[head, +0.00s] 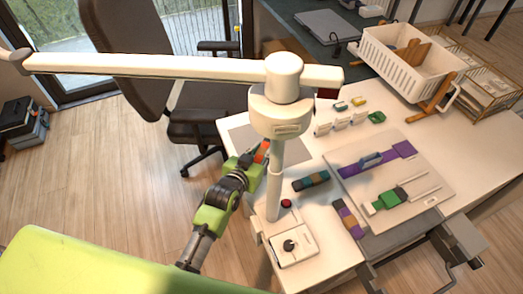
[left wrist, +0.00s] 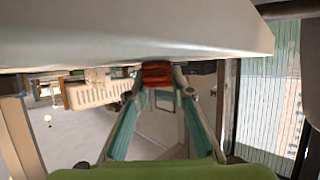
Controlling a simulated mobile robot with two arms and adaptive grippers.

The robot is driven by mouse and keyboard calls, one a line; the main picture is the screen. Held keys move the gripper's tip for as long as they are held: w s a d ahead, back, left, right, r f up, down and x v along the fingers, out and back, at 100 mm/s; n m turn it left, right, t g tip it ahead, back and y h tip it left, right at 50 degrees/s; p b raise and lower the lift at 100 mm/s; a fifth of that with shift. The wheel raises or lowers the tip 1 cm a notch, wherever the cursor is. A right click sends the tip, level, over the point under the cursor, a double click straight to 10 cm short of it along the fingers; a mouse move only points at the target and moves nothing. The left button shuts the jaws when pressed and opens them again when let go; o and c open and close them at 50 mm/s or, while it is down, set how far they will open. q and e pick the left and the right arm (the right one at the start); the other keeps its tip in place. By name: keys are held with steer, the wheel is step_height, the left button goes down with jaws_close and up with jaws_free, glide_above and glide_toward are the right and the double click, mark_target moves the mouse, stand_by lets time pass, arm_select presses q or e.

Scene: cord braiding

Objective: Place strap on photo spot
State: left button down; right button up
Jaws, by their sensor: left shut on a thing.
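My left gripper (head: 260,156) reaches in from the lower left, over the table's left side and beside the white stand's column. It is shut on a red-orange strap (head: 263,147). In the left wrist view the strap (left wrist: 158,75) sits between the two fingertips, rolled or bundled, just under a large pale surface. A flat grey sheet (head: 239,138) lies at the table's left edge behind the gripper; I cannot tell whether it is the photo spot. The column and gripper hide part of that area. My right gripper is not in view.
A white stand (head: 275,185) with a long overhead arm (head: 150,65) rises close by my gripper. Bundled straps (head: 311,181) and a board (head: 398,212) with purple and green pieces lie to the right. A white basket (head: 405,68) stands at the back right.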

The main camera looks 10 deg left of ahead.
arm_select(q)
steer(key=c, duration=1.8)
jaws_free()
steer(key=shift+f, duration=0.1)
steer(key=shift+s+r, duration=0.2)
steer(key=shift+s, duration=0.1)
steer(key=v, duration=1.1)
steer(key=shift+s+a+r, duration=0.1)
steer(key=shift+s+r, duration=0.05)
steer(key=shift+s, duration=0.05)
